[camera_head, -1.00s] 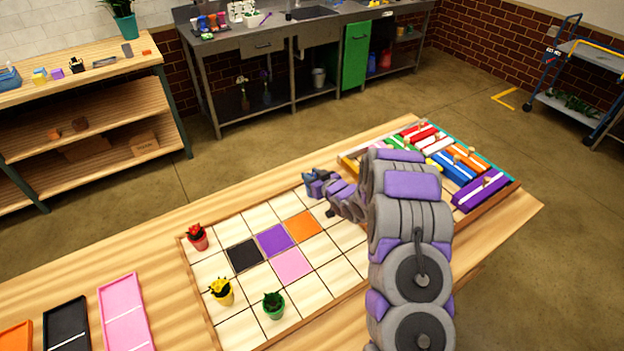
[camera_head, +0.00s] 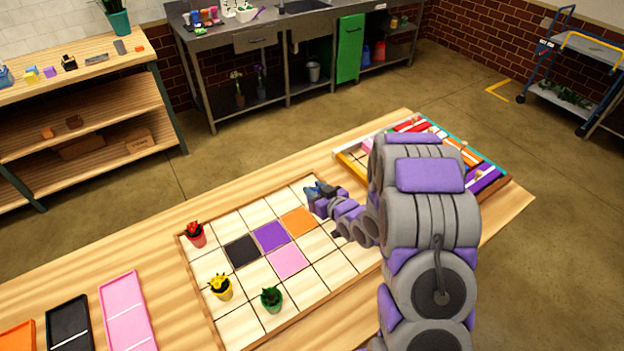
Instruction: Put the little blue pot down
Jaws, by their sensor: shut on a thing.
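My gripper (camera_head: 318,194) is over the far right part of the tiled board (camera_head: 232,327), to the right of the orange tile (camera_head: 299,222). It is shut on the little blue pot (camera_head: 312,192), of which only a small bluish part shows at the fingertips. My own arm and wrist hide most of the pot, and I cannot tell whether it touches the board. A red pot (camera_head: 196,240), a yellow pot (camera_head: 222,293) and a green pot (camera_head: 271,303) stand upright on the board.
Black (camera_head: 242,252), purple (camera_head: 271,236) and pink (camera_head: 287,261) tiles lie mid-board. A tray of coloured blocks (camera_head: 345,163) stands at the table's right end, partly behind my arm. Pink (camera_head: 126,310) and black (camera_head: 68,325) trays lie at the left. Several pale board squares are bare.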

